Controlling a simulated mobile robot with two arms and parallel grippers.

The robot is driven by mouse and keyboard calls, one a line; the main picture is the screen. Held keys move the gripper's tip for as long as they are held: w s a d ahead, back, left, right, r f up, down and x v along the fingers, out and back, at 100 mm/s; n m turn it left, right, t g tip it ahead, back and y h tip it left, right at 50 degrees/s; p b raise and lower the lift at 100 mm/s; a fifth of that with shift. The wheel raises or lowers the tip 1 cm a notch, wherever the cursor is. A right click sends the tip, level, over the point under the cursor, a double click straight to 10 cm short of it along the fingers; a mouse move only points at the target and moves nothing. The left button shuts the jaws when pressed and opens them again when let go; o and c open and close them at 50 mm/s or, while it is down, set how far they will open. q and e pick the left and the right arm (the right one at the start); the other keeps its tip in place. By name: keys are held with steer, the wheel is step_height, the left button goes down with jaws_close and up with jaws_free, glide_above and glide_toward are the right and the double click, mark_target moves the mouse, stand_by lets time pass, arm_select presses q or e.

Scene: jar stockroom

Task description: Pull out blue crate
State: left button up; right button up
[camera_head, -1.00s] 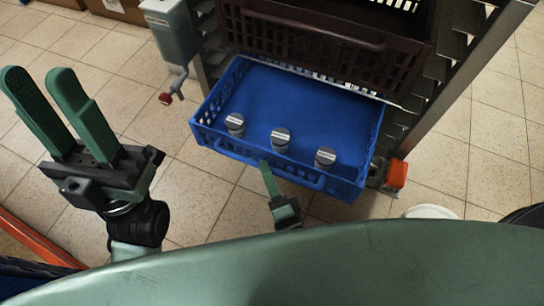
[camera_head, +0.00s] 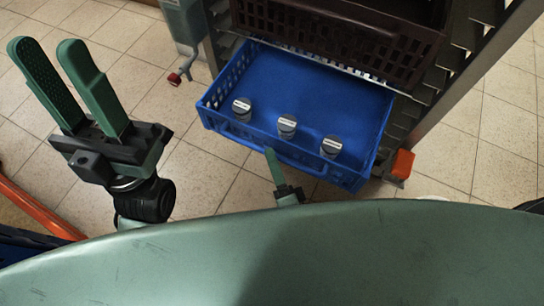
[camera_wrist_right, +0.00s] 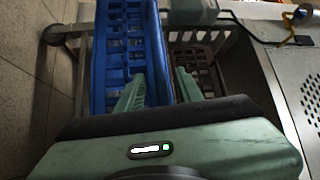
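The blue crate (camera_head: 215,122) sticks out of the rack, its front toward me, with three lidded jars (camera_head: 286,125) near its front wall. My right gripper (camera_head: 271,152) is at the middle of the crate's front handle (camera_head: 290,160); only one finger shows in the head view. In the right wrist view, the blue crate (camera_wrist_right: 118,45) fills the upper left, and the fingers of my right gripper (camera_wrist_right: 160,74) stand apart on either side of a blue strip. Contact with it is unclear. My left gripper (camera_head: 48,46) is raised at the left, open and empty.
A dark brown crate (camera_head: 345,45) sits in the rack above the blue one. A red-orange piece (camera_head: 403,163) is on the rack's right post. A container with a red-tipped lever (camera_head: 174,79) hangs at left. Tiled floor (camera_head: 225,190) is open left of the crate.

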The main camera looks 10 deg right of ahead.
steer(key=p+v, duration=0.1)
steer(key=v, duration=0.6)
stand_by(0.4)
steer(key=shift+s+d, duration=0.1)
